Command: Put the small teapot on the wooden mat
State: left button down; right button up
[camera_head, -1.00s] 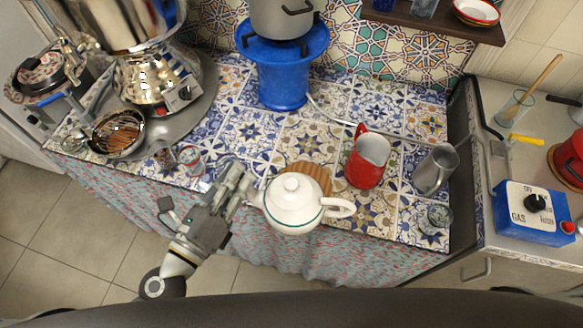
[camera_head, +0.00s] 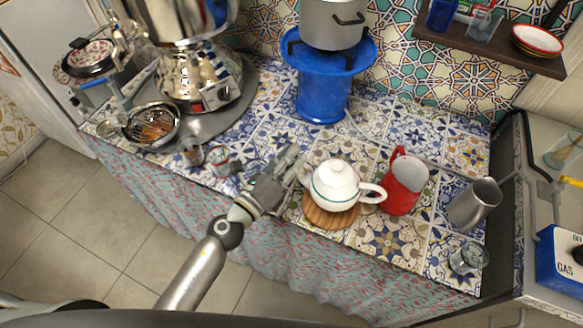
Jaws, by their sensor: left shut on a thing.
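The small white teapot (camera_head: 335,183) has a green line round it, a lid and a handle pointing right. It appears upright over the round wooden mat (camera_head: 328,217), whose front and left edges show below it. I cannot tell whether its base touches the mat. My left gripper (camera_head: 298,168) comes in from the left and is shut on the teapot at its spout side; the fingers hide most of the spout. My right gripper is not in view.
A red jug (camera_head: 404,186) stands close to the teapot's handle. A metal pitcher (camera_head: 472,205) and a glass (camera_head: 466,258) are further right. Small glasses (camera_head: 217,158) and a samovar (camera_head: 200,75) stand left. A blue stand (camera_head: 322,95) is behind.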

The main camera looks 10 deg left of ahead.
pick_arm(q)
notch_tip(320, 180, down, 3)
jog(key=shift+w+d+f+b, duration=0.1)
jog(key=shift+w+b, duration=0.05)
jog(key=shift+b, duration=1.05)
jog(key=shift+f, duration=0.2)
jog(key=c, duration=1.4)
grip_release()
jog(key=shift+c, duration=0.2)
